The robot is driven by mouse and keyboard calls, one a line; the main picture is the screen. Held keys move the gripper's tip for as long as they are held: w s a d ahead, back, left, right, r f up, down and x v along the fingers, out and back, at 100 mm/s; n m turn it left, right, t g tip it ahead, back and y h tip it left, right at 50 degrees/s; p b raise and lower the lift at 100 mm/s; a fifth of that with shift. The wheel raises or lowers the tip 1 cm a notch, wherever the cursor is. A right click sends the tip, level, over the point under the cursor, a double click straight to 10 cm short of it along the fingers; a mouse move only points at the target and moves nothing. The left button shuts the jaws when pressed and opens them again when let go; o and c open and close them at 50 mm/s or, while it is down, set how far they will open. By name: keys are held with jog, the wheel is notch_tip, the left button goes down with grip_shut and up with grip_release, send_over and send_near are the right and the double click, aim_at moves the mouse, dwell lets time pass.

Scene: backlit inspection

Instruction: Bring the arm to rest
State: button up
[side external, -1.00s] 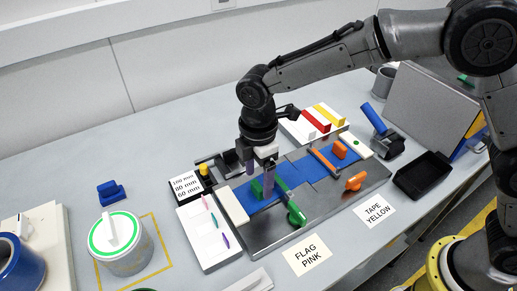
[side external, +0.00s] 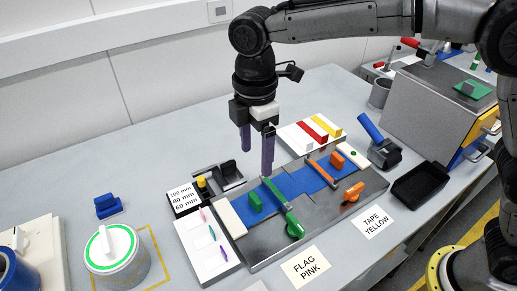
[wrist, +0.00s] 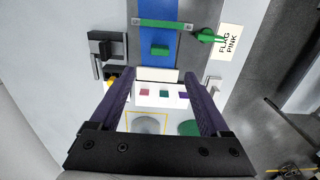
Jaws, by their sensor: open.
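My gripper (side external: 257,160) is open and empty, its two purple fingers pointing down. It hangs above the work, apart from the metal plate (side external: 278,239). In the wrist view my gripper (wrist: 160,78) has its fingers spread wide with nothing between them. A blue strip (side external: 310,174) lies on the plate. A green block (side external: 254,201) sits on the strip, beside a green bar (side external: 280,196) with a knob. An orange bar (side external: 323,173) crosses the strip farther right. The green block also shows in the wrist view (wrist: 160,50).
A white tray (side external: 196,239) with small coloured pieces is left of the plate. A size sign (side external: 182,196) and a black fixture (side external: 228,172) stand behind it. A white tin (side external: 117,262) is at the left. A grey case (side external: 430,110) and black bin (side external: 420,186) are at the right.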

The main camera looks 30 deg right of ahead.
jog(key=s+d+r+m+t, duration=0.2)
jog(key=s+d+r+m, duration=0.15)
jog(key=d+r, duration=0.4)
jog(key=s+d+r+m+t, duration=0.15)
jog(key=s+d+r, duration=0.3)
jog(key=d, duration=0.65)
jog(key=s+d+f+m+t, duration=0.1)
jog(key=s+d+f+m, duration=0.3)
jog(key=s+m, duration=0.2)
jog(key=s+d+f+m+t, duration=0.1)
jog(key=s+d+f+m, duration=0.3)
jog(key=s+m, duration=0.3)
jog(key=shift+s+d+f, duration=0.2)
jog(key=shift+s+f, duration=0.4)
jog(key=shift+s, duration=0.2)
